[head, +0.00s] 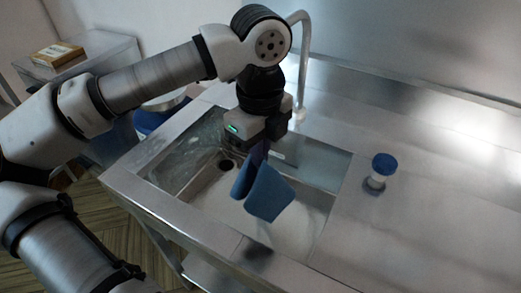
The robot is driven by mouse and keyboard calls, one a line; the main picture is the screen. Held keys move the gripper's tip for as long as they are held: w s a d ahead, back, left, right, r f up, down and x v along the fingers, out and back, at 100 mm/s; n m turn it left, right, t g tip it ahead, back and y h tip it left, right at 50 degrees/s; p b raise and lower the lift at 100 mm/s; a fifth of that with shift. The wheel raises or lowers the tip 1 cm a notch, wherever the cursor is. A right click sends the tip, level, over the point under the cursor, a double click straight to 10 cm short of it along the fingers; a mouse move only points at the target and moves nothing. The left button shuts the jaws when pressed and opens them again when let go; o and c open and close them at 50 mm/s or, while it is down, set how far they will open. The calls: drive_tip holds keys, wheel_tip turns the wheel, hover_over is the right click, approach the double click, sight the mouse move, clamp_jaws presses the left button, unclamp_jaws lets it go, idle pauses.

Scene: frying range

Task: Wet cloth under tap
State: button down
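My gripper (262,145) points down over the sink basin and is shut on a blue cloth (268,196). The cloth hangs below it in two folded flaps, above the basin floor. The steel sink (207,180) is set in the counter, with a dark drain at its back left. The tap (304,50) stands behind the sink, a curved metal pipe. My arm hides its spout end, and I cannot tell whether water is running. The fingertips are mostly hidden by the gripper body and cloth.
A small clear jar with a blue lid (383,166) stands on the steel counter (440,220) right of the sink. The counter around it is clear. A side table (110,50) with a yellowish box (57,54) is at the back left. A wall runs behind the counter.

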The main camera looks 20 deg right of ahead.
drive_tip(key=w+b, duration=0.1)
drive_tip(key=w, duration=0.5)
drive_tip(key=shift+d+r, duration=0.35)
drive_tip(key=shift+d, duration=0.1)
idle(0.4)
drive_tip(key=shift+r, duration=0.1)
drive_tip(key=shift+s, duration=0.1)
idle(0.3)
drive_tip(key=s+a+b, duration=0.1)
drive_tip(key=s+b, duration=0.1)
drive_tip(key=s, duration=0.6)
drive_tip(key=shift+a+f, duration=0.2)
drive_tip(key=shift+f, duration=0.25)
